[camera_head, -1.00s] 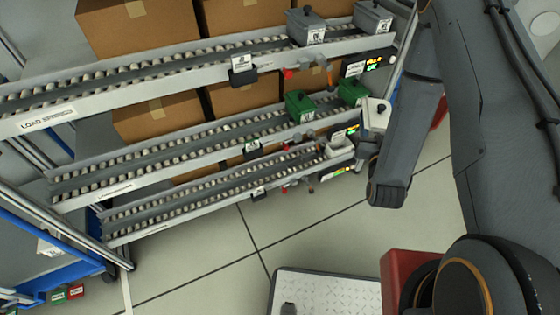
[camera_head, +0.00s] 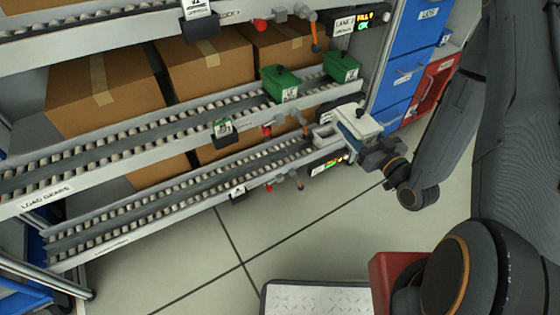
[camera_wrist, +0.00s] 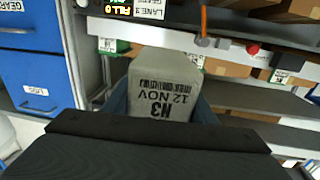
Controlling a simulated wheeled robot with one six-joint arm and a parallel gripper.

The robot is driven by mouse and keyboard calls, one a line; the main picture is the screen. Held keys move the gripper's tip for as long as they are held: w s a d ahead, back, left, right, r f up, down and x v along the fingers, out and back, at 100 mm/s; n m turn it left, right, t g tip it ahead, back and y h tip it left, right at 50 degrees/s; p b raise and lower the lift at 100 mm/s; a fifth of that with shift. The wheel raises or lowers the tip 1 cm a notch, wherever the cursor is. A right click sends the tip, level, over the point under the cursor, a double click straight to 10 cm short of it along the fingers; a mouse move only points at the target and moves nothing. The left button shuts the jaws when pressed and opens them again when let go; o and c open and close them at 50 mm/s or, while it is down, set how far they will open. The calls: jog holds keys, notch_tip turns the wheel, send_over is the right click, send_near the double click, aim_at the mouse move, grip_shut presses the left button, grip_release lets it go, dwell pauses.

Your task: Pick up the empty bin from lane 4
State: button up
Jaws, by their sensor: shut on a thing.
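A pale grey-white bin (camera_head: 359,122) is in my gripper (camera_head: 374,141) at the right end of the lowest roller lane (camera_head: 150,203) in the head view. In the wrist view the bin (camera_wrist: 166,88) shows a printed face reading "H3" and "12 NOV", upside down. A blue-grey finger stands on each side of it, and my gripper (camera_wrist: 160,110) is shut on it. I cannot tell whether the bin touches the lane. Its inside is hidden. No lane 4 sign is readable.
Two green bins (camera_head: 281,84) stand on the lane above. Lit lane displays (camera_head: 358,20) hang at the rack's right ends. Blue drawers (camera_head: 409,55) and a red drawer (camera_head: 433,84) stand right of the rack. Brown boxes (camera_head: 105,92) fill the rear.

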jog(key=w+a+f+n+y+b, duration=0.1)
jog(key=a+f+b, duration=0.4)
jog(key=f, duration=0.4)
jog(key=w+a+f+g+b, duration=0.1)
jog(key=w+a+f+b, duration=0.1)
jog(key=a+f+b, duration=0.35)
jog(key=w+a+f+n+y+b, duration=0.1)
jog(key=a+f+b, duration=0.1)
jog(key=f+b, duration=0.65)
jog(key=w+a+f+b, duration=0.2)
jog(key=w+a, duration=0.1)
jog(key=w, duration=0.2)
jog(key=w+a+f+b, duration=0.2)
jog(key=w+a+b, duration=0.1)
jog(key=w+a, duration=0.1)
jog(key=w+a+f+b, duration=0.2)
jog(key=w+a, duration=0.1)
jog(key=w, duration=0.3)
jog(key=shift+w+a+f+b, duration=0.1)
jog(key=shift+w+a+b, duration=0.05)
jog(key=shift+a+b, duration=0.25)
jog(key=shift+f, duration=0.1)
jog(key=shift+d+f, duration=0.1)
jog(key=shift+f, duration=0.3)
jog(key=shift+f, duration=0.15)
